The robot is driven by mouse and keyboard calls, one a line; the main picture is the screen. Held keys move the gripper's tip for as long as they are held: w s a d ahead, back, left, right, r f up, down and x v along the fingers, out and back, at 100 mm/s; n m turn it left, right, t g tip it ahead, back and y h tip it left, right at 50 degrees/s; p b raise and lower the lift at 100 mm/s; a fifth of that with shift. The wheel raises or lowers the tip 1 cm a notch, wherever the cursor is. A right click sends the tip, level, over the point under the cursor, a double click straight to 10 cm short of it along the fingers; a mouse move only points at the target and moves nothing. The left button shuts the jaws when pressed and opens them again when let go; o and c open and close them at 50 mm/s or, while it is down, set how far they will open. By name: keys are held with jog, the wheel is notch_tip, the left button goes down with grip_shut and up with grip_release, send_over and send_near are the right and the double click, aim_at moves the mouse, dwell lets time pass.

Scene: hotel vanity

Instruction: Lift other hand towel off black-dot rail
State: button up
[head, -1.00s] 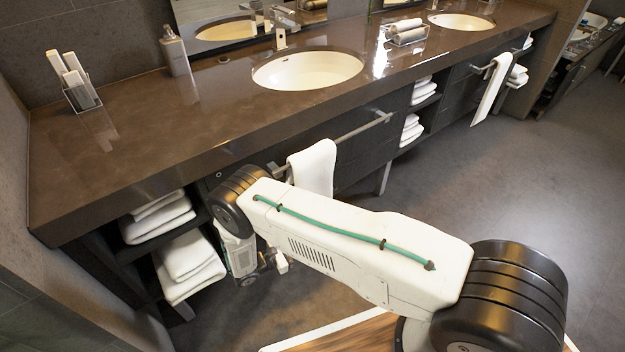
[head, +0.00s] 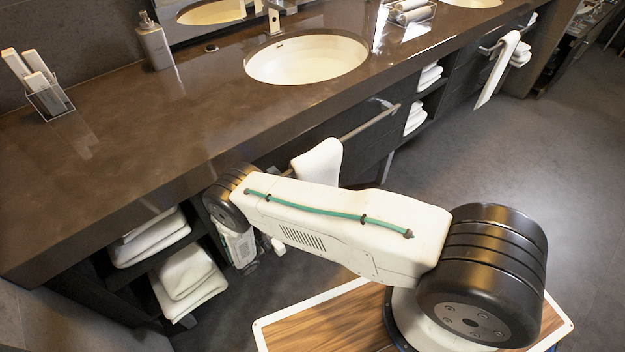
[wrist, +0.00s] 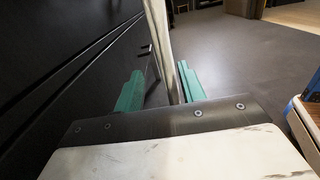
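A white hand towel (head: 318,160) hangs over the near metal rail (head: 368,124) on the vanity front. My arm hides its lower part in the head view. Another white towel (head: 497,70) hangs on the far rail (head: 488,49). I cannot make out a black dot on either rail. In the wrist view my gripper (wrist: 160,88) has its two green fingers apart. A pale upright strip (wrist: 160,45), seemingly the near towel seen edge-on, stands between or just beyond them. I see no finger closed on it.
The dark vanity front (wrist: 70,70) runs close along the left in the wrist view. Folded towels (head: 188,275) fill the open shelves below the brown counter (head: 140,130). Dark floor (head: 470,140) lies clear to the right.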

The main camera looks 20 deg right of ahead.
jog(key=x, duration=0.7)
jog(key=shift+s+d, duration=0.2)
jog(key=shift+s, duration=0.1)
jog(key=shift+f, duration=0.15)
grip_shut()
